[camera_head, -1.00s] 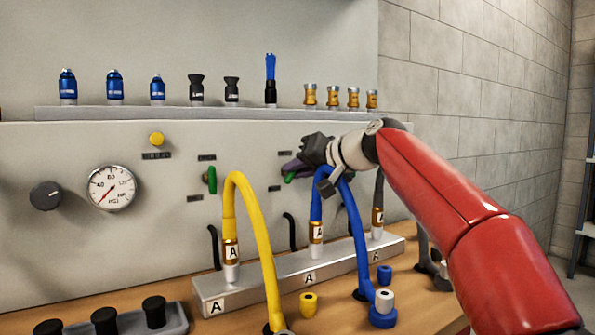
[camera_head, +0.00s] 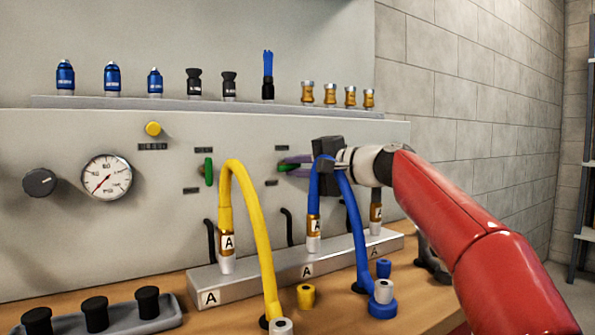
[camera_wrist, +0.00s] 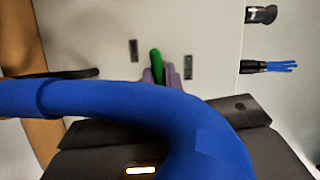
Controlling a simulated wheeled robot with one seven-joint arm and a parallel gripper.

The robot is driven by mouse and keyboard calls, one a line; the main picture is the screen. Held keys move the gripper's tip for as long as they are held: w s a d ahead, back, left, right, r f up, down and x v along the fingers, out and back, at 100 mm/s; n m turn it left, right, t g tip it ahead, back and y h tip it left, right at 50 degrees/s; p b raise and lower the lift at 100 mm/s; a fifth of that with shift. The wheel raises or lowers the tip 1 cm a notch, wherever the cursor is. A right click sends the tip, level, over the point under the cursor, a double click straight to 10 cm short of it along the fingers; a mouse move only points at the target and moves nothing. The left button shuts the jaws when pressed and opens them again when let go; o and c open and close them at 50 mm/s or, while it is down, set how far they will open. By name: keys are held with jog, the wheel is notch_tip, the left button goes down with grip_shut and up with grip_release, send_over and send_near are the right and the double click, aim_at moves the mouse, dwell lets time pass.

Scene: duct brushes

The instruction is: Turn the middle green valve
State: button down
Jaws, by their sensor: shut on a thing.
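The middle green valve (camera_head: 288,168) is on the upright panel, to the right of another green valve (camera_head: 208,171). My gripper (camera_head: 294,164) reaches it from the right, its purple fingers at the handle. In the wrist view, the green handle (camera_wrist: 156,66) stands between the purple fingers (camera_wrist: 160,77), which are shut on it. The blue hose (camera_head: 343,180) arches in front of my gripper in the head view. In the wrist view the same hose (camera_wrist: 120,103) crosses the lower half and hides part of my gripper.
A yellow hose (camera_head: 247,190) arches to the left of the valve. Both hoses rise from a metal block (camera_head: 262,265) on the wooden bench. A gauge (camera_head: 106,177) and black knob (camera_head: 39,182) are at left. A shelf (camera_head: 175,102) above holds several fittings.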

jog(key=shift+m, duration=0.3)
jog(key=c, duration=1.5)
grip_release()
jog(key=shift+o, duration=0.2)
jog(key=b+v, duration=0.2)
jog(key=v, duration=0.5)
jog(key=shift+s+d+f, duration=0.15)
jog(key=shift+s+d, duration=0.05)
jog(key=shift+d, duration=0.15)
